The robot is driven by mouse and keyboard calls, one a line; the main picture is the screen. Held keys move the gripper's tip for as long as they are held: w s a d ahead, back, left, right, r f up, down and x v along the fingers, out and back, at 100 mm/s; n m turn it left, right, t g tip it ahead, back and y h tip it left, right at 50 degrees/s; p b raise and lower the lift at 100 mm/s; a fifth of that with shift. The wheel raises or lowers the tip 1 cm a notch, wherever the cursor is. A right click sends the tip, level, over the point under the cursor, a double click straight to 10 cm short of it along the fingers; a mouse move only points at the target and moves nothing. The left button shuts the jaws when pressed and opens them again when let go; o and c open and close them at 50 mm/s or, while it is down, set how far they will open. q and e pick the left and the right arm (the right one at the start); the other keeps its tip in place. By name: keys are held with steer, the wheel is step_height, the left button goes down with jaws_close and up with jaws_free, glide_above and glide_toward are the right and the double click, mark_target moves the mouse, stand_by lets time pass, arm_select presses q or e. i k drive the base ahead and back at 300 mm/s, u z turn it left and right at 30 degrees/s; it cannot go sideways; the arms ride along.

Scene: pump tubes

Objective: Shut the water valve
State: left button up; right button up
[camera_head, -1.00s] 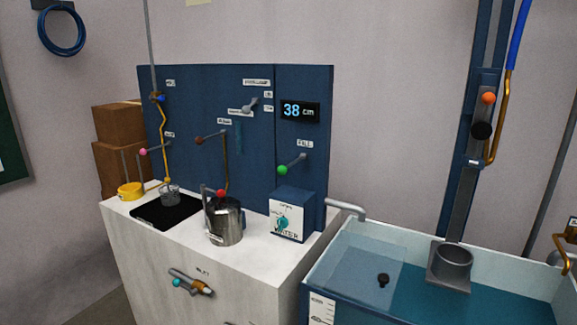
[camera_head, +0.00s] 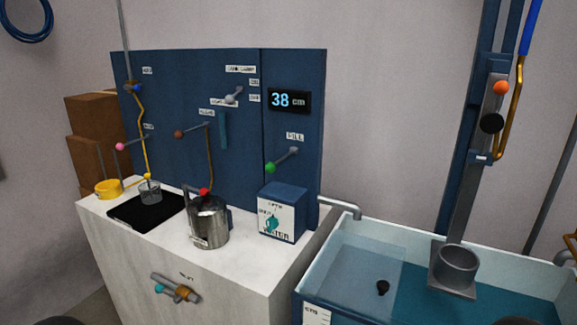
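The water valve is on a small blue box (camera_head: 284,199) that stands on the white counter. Its white front plate (camera_head: 289,227) is marked WATER. A teal handle (camera_head: 272,222) on the plate looks roughly upright. The small words around it are too blurred to read surely, so I cannot tell how the valve is set. Neither of my grippers shows in the head view. Only dark rounded shapes show at the bottom edge, and I cannot tell what they are.
The counter (camera_head: 245,262) also holds a steel jug (camera_head: 209,224) left of the box. A lever with a green knob (camera_head: 270,168) juts out above the box. A water tank (camera_head: 415,242) with a grey spout (camera_head: 341,205) stands to the right. A display (camera_head: 289,101) reads 38 cm.

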mark_target(272, 222)
steer(key=z, duration=0.65)
steer(key=k, duration=1.15)
steer(key=u, duration=1)
steer(key=i, duration=1)
steer(key=z, duration=0.15)
